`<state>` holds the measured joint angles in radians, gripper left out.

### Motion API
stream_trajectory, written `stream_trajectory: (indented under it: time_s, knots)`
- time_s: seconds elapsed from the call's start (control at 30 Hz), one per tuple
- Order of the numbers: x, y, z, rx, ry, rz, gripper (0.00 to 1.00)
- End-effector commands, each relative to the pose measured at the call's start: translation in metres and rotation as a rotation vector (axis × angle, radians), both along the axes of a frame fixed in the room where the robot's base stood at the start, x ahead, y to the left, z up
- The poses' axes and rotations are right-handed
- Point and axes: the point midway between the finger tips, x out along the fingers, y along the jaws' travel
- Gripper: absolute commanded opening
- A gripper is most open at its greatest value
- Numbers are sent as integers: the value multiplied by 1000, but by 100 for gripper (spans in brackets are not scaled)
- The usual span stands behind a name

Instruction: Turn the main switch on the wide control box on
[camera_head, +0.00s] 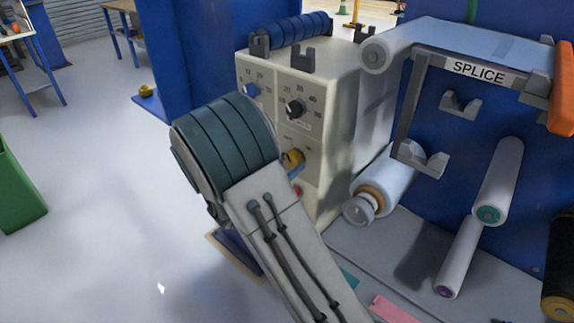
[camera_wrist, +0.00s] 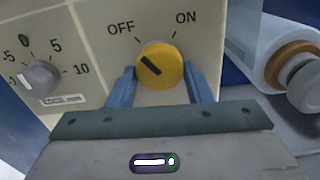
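The wide control box (camera_head: 345,85) is cream-coloured and stands against the blue machine. Its yellow round switch knob (camera_wrist: 165,62) sits below the OFF and ON labels in the wrist view. The dark mark on the knob points up and left, towards OFF. The two blue fingers of my gripper (camera_wrist: 161,80) stand on the left and right sides of the knob. The knob fills the gap and both fingers appear to touch it.
A grey dial (camera_wrist: 40,79) is left of the switch, and a black dial (camera_head: 295,108) sits above it. A red button (camera_head: 297,191) is below. A white roller (camera_head: 385,185) lies right of the box, near the SPLICE bar (camera_head: 478,70). Open floor is at the left.

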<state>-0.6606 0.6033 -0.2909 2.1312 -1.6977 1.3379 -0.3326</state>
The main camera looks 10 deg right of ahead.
Motion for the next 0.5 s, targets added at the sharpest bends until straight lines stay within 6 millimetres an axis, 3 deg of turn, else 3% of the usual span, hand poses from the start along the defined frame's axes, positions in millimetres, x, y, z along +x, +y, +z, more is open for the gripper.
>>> stream_trajectory:
  time_s: [0.5]
  knots:
    - [0,1,-3,72,-97,1,23]
